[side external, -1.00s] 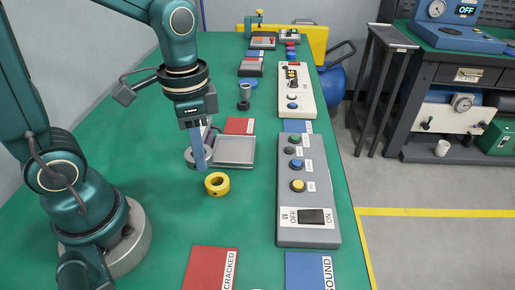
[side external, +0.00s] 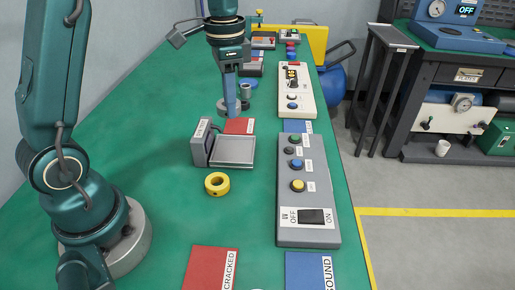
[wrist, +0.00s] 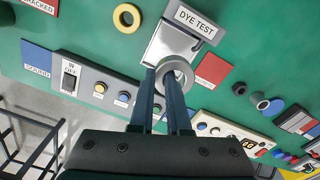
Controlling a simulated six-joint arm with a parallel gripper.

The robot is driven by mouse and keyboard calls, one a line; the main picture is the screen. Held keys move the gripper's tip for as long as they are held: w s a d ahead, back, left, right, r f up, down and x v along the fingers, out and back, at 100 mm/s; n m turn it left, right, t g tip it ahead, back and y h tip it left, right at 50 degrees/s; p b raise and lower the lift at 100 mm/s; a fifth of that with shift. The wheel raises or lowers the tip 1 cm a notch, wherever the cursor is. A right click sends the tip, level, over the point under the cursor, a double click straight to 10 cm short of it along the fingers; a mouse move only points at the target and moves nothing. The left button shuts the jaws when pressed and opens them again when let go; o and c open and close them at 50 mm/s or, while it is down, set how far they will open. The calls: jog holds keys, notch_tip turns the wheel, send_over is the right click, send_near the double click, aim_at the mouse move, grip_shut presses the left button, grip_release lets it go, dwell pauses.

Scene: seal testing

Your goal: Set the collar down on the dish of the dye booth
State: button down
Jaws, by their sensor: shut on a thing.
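My gripper (side external: 231,108) is shut on a grey ring-shaped collar (wrist: 177,72), held at the fingertips in the wrist view. In the side view the collar is small and partly hidden by the fingers. The dye booth (side external: 200,142) is a grey upright block with a square pale dish (side external: 235,151) beside it. In the wrist view its "DYE TEST" label (wrist: 195,24) shows, and the dish (wrist: 166,43) is partly hidden behind the collar. In the side view my gripper appears beyond the dish, towards the back of the bench.
A yellow ring (side external: 217,184) lies on the green bench in front of the booth. A red card (side external: 239,126) lies behind the dish. A button panel (side external: 308,215) stands to the right. Red "CRACKED" (side external: 211,266) and blue "SOUND" (side external: 305,270) mats lie at the front.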

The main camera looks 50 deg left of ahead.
aim_at(236, 156)
jog(key=f, duration=1.1)
jog(key=shift+w+a+f, duration=0.15)
jog(key=shift+w, duration=0.15)
jog(key=shift+f, duration=0.15)
jog(key=c, duration=1.2)
grip_release()
jog(key=shift+o, duration=0.2)
